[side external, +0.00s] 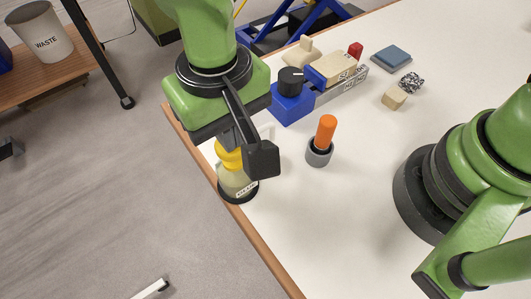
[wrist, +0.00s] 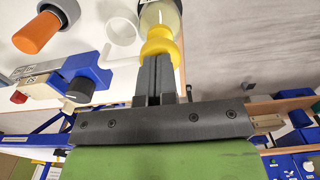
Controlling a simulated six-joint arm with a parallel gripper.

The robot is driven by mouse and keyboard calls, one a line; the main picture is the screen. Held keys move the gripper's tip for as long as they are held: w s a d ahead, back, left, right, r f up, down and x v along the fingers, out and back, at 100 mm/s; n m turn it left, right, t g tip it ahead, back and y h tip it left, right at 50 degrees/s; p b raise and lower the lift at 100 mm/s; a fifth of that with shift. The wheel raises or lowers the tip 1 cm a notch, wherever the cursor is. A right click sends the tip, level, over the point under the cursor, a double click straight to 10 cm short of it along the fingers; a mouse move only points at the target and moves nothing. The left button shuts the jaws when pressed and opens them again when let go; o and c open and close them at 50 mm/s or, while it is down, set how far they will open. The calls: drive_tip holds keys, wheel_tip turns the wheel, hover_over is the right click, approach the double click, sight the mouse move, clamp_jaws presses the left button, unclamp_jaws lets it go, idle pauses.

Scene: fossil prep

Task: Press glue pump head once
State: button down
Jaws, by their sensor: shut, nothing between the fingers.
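The glue bottle (side external: 238,183) stands upright in a dark round base at the table's left edge. It has a pale body and a yellow pump head (side external: 226,157). My gripper (side external: 231,146) is shut and empty, pointing down right over the pump head, and partly hides it in the side view. In the wrist view, the shut fingers (wrist: 156,62) reach the yellow pump head (wrist: 160,46), with the bottle (wrist: 161,14) beyond. I cannot tell whether the fingertips touch the head.
An orange-handled tool (side external: 326,131) stands in a grey cup right of the bottle. Small stones (side external: 394,97) and a blue-grey pad (side external: 391,58) lie farther right. The table's front middle is clear.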

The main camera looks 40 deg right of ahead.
drive_tip(key=shift+f, duration=0.5)
drive_tip(key=shift+r, duration=3.55)
